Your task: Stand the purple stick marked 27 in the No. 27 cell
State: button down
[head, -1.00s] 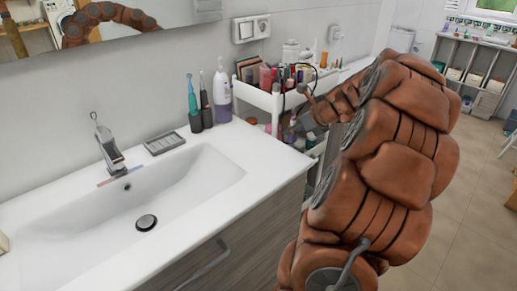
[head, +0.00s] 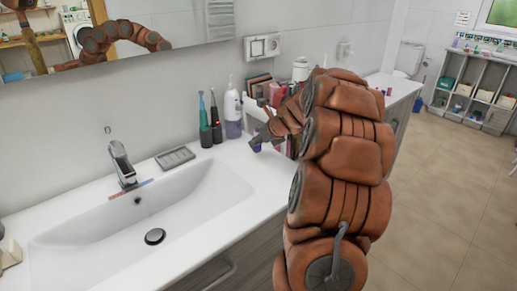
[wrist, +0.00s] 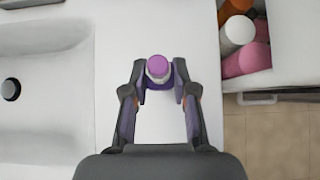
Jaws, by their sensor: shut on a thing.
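The purple stick (wrist: 158,68) is between the fingertips of my gripper (wrist: 158,82) in the wrist view, seen from above by its round purple top and a pale band. My gripper is shut on it, over the white counter strip right of the sink. I cannot tell whether the stick touches the counter. No number 27 is readable on it, and I cannot make out the No. 27 cell in either view.
The sink (head: 150,225) lies left of my gripper. Two electric toothbrushes (head: 209,125) and a pump bottle (head: 233,110) stand behind it.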

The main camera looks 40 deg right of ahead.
aim_at(260, 148)
notch_tip(260, 148, down, 4)
jog(key=shift+r, duration=0.3)
jog(key=c, duration=0.9)
grip_release()
jog(key=shift+s+r, duration=0.15)
jog(key=shift+r, duration=0.05)
jog(key=v, duration=1.1)
jog(key=shift+s+r, duration=0.15)
jog(key=shift+s, duration=0.1)
